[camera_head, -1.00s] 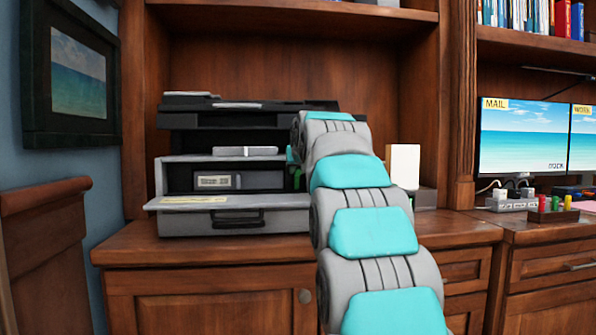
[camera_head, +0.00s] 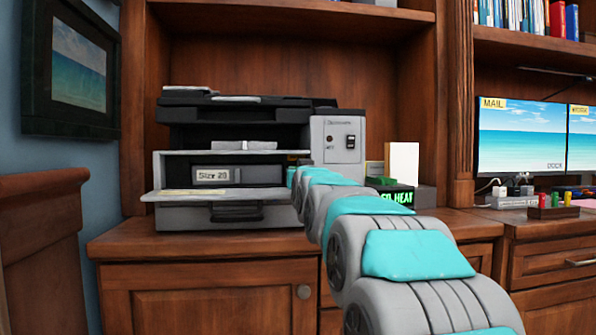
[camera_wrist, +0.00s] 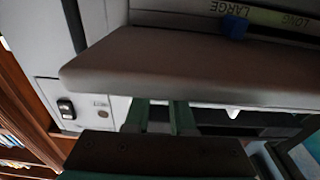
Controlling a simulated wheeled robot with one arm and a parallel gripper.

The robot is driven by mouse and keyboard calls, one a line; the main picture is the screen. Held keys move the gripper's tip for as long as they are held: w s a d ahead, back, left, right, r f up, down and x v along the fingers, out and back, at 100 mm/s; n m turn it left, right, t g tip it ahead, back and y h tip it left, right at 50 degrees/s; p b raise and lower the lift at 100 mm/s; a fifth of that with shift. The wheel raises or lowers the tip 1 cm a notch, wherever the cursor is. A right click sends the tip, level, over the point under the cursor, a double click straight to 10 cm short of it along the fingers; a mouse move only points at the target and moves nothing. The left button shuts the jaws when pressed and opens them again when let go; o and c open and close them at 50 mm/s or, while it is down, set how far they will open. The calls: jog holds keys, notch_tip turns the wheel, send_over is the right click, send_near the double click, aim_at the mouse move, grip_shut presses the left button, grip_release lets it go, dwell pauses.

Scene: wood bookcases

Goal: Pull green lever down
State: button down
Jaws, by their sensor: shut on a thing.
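The grey printer (camera_head: 230,165) stands on the wood counter with its front flap (camera_head: 240,193) folded down. In the head view my gripper (camera_head: 292,177) is at the right end of the printer's front opening, largely hidden by my arm. A small dark green patch shows there; I cannot tell lever from fingers. In the wrist view the two green fingers of my gripper (camera_wrist: 160,112) are close together, their tips hidden behind the edge of a brownish-grey panel (camera_wrist: 165,72). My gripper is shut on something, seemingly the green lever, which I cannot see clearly.
A switch panel (camera_head: 340,139) is on the printer's right side. A black box with green lettering (camera_head: 398,195) and a white block (camera_head: 403,163) stand beside it. A blue tab (camera_wrist: 234,27) shows near size labels in the wrist view. Bookcase walls enclose the printer.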

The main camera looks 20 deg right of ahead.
jog(key=shift+f+t, duration=0.1)
jog(key=shift+t, duration=0.2)
dwell(0.4)
jog(key=c, duration=1)
grip_release()
jog(key=shift+c, duration=0.2)
jog(key=shift+s, duration=0.15)
jog(key=v, duration=0.7)
jog(key=shift+s+a+p, duration=0.15)
jog(key=shift+s+p, duration=0.15)
jog(key=shift+p, duration=0.1)
jog(key=shift+f, duration=0.1)
